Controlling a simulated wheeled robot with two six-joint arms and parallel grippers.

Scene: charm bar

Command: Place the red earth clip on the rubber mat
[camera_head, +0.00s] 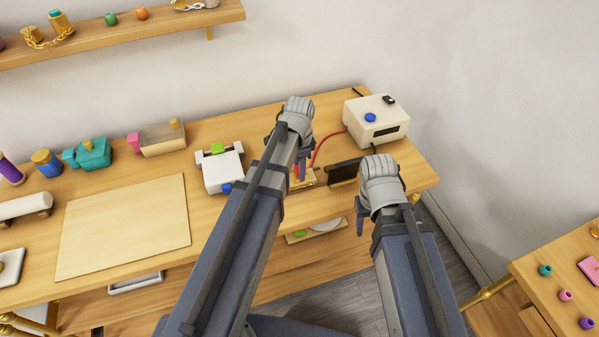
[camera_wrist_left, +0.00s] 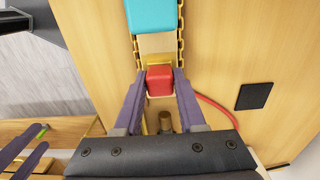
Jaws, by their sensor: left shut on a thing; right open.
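My left gripper (camera_head: 303,176) is shut on the red earth clip (camera_wrist_left: 160,80), which shows as a red block between its fingers in the left wrist view. In the head view the clip is mostly hidden by the gripper. A red cord (camera_head: 325,148) runs from the clip side toward the white box. A flat black square (camera_wrist_left: 253,96) on the table, to the right of the clip in the left wrist view, looks like the rubber mat. My left arm seems to hide it in the head view. My right gripper (camera_head: 363,217) is open and empty by the table's front edge.
The white box (camera_head: 376,121) with a blue knob stands at the back right. A dark upright holder (camera_head: 345,172) stands between the grippers. A teal block (camera_wrist_left: 151,14) and gold chain (camera_wrist_left: 180,40) lie near the clip. A white device (camera_head: 221,170) and pale board (camera_head: 125,225) lie left.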

